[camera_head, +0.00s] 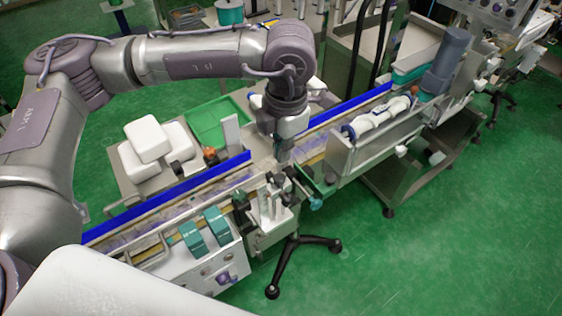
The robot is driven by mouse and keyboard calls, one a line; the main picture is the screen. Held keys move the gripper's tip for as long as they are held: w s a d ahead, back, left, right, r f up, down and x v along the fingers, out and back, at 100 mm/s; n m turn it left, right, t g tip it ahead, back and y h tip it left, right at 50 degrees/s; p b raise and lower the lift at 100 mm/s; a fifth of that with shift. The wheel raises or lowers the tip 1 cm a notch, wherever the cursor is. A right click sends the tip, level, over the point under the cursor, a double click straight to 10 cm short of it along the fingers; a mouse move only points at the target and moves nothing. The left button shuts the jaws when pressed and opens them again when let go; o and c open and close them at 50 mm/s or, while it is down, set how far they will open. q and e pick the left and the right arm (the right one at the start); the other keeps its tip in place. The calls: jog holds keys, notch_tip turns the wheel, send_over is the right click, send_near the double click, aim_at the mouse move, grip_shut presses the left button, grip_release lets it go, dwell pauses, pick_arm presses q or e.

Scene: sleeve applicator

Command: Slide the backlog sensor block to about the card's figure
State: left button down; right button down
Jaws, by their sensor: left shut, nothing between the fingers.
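My left arm reaches in from the left and bends down over the conveyor line. My left gripper (283,156) points down at the conveyor's middle, shut with nothing visible in it. Small dark and metal fittings stand on the near rail just below the gripper, including a dark block (240,200). I cannot tell which fitting is the backlog sensor block. Whether the gripper touches any fitting is also unclear. No card or figure can be read from here. My right gripper is not in view.
The conveyor has blue side rails (180,192). Teal blocks (192,238) stand on the white machine housing in front. Behind are white rounded packs (147,138) and a green tray (213,122). A black-legged stand (290,262) is on the green floor, which is open at lower right.

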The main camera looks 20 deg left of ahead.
aim_at(280, 178)
pick_arm(q)
notch_tip(280, 178, down, 6)
jog(key=shift+a+r+p, duration=0.15)
jog(key=shift+r+p, duration=0.1)
jog(key=shift+p, duration=0.95)
jog(key=shift+w+f, duration=0.1)
jog(key=shift+f, duration=0.6)
